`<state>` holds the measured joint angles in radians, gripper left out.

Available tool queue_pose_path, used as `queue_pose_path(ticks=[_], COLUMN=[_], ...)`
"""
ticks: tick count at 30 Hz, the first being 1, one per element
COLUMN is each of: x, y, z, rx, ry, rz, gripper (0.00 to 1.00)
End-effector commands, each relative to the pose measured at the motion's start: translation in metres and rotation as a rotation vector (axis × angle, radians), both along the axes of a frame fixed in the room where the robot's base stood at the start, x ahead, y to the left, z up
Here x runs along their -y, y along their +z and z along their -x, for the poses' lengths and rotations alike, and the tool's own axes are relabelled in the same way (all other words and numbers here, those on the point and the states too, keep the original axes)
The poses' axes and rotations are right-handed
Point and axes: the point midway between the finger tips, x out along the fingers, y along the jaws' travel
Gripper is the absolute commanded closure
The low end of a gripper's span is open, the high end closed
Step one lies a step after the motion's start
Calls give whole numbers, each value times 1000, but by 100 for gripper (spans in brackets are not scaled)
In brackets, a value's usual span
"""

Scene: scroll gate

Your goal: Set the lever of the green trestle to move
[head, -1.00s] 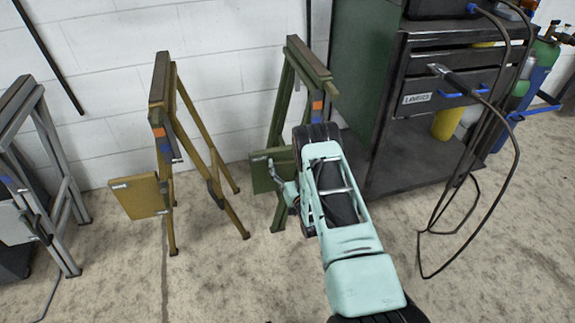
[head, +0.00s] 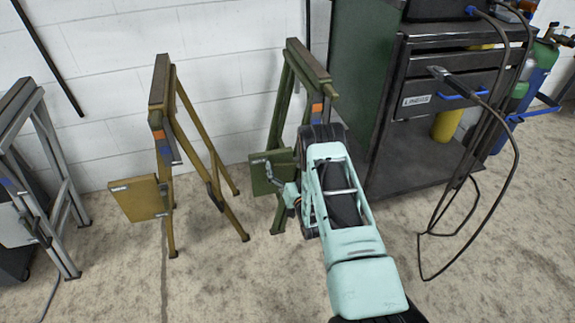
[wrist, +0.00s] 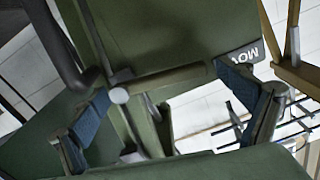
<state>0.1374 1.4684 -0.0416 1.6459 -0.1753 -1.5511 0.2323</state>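The left finger is close to the bar's round end; contact cannot be told. In the head view my arm partly hides the trestle.
A yellow trestle (head: 159,92) and a grey trestle (head: 50,145) stand to the left. A dark welding cart (head: 415,155) with a hanging cable stands close on the right. The floor in front is clear.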

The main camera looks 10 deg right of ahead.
Motion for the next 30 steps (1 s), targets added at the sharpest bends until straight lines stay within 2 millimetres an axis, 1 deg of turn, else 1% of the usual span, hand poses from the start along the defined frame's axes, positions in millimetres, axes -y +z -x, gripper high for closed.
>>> queue_pose_path(ticks=[7,11,14,21,24,27,30], x=[0,1,1,4,4,4,4], y=[0,-1,-1,-1,-1,-1,0], z=[2,12,29,81,98,111,118], rx=[-1,-2,-4,-4,-4,-3,-1], ry=[0,0,0,-1,0,0,-1], rz=[2,2,2,1,1,2,1], gripper=[6,6,6,6,6,6,6])
